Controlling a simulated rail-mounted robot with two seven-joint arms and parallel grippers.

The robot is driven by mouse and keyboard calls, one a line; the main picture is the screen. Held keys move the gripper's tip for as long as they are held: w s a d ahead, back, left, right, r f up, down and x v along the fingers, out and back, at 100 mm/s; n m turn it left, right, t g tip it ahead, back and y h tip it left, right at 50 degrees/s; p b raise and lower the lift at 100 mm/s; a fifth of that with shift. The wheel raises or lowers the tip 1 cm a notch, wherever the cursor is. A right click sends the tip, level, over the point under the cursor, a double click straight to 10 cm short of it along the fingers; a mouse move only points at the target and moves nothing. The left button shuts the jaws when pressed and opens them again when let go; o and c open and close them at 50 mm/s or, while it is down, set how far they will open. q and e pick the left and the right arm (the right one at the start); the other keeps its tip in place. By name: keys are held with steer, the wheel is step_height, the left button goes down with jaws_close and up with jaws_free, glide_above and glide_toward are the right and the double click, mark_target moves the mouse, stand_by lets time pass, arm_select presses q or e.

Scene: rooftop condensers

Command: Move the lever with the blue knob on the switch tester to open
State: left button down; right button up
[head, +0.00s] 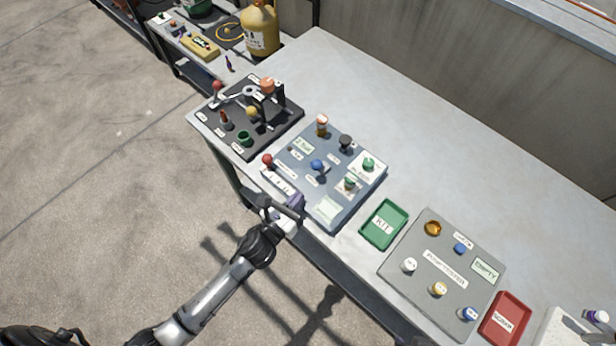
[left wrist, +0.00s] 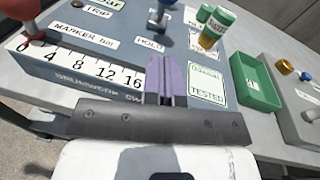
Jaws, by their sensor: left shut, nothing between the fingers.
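The switch tester (head: 282,167) is a blue-grey board on the table's front part. Its lever with the blue knob (head: 317,165) stands near the board's middle; the knob also shows at the top of the left wrist view (left wrist: 157,18), behind a HOLD label. I cannot read an "open" mark beside it. My left gripper (head: 292,200) is at the board's front edge, apart from the blue knob. Its purple fingers (left wrist: 166,72) are shut and empty, just right of the front scale. My right gripper is not in view.
A red knob (head: 267,159) stands at the front scale's left end. A dark board (head: 215,128) lies left, a green tray (head: 375,238) right. The table behind is clear.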

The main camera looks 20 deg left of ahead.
mark_target(319, 166)
arm_select(q)
steer(key=x, duration=0.3)
steer(key=shift+w, duration=0.1)
steer(key=shift+w+d+r+p, duration=0.1)
steer(key=shift+w+r+p, duration=0.2)
steer(key=shift+w+r, duration=1)
steer(key=shift+w, duration=0.05)
